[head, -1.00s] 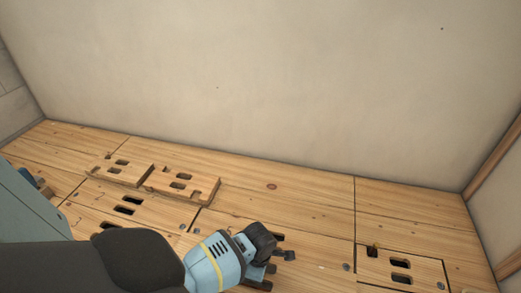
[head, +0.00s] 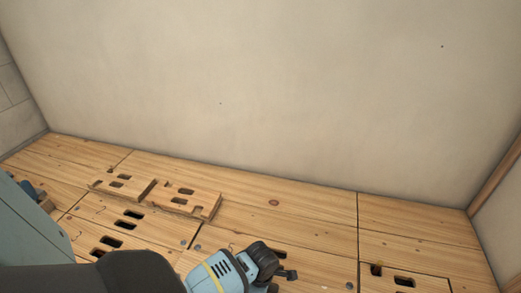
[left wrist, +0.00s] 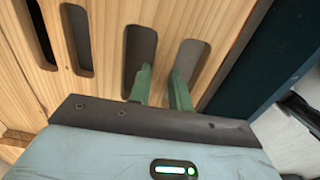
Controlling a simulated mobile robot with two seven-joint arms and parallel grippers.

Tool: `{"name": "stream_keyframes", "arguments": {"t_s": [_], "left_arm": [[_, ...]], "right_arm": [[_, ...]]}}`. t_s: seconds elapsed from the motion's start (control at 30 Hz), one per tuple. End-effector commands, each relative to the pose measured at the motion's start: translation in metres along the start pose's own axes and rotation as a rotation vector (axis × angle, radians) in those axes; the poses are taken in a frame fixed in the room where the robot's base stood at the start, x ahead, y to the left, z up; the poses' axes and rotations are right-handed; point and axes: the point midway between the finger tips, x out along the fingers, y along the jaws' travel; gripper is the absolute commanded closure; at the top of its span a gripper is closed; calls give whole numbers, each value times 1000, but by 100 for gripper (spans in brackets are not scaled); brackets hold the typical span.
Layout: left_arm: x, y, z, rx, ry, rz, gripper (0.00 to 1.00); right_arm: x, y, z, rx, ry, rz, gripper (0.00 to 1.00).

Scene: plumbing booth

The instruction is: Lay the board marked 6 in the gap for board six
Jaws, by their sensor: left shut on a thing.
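My left gripper (left wrist: 161,74) is shut, its two green fingers set in two neighbouring slots of a pale wooden board (left wrist: 104,30), gripping the strip between them. I cannot read a number on this board. In the head view my left gripper (head: 282,274) is low in the middle, over the floor boards, and its fingers are mostly hidden. No number is legible on either. My right gripper is in neither view.
The plank floor (head: 290,204) is clear between the loose boards and the right side. A plain wall (head: 280,90) closes the back.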

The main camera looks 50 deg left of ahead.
Motion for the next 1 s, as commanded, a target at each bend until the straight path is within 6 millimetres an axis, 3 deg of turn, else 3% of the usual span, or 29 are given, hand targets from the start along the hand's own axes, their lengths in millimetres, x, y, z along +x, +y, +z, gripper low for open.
{"name": "stream_keyframes", "arguments": {"t_s": [0.4,1.0], "left_arm": [[-2,1,1,-1,-2,3,100],[4,1,1,0,-2,2,100]], "right_arm": [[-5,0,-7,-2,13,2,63],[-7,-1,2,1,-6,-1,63]]}}
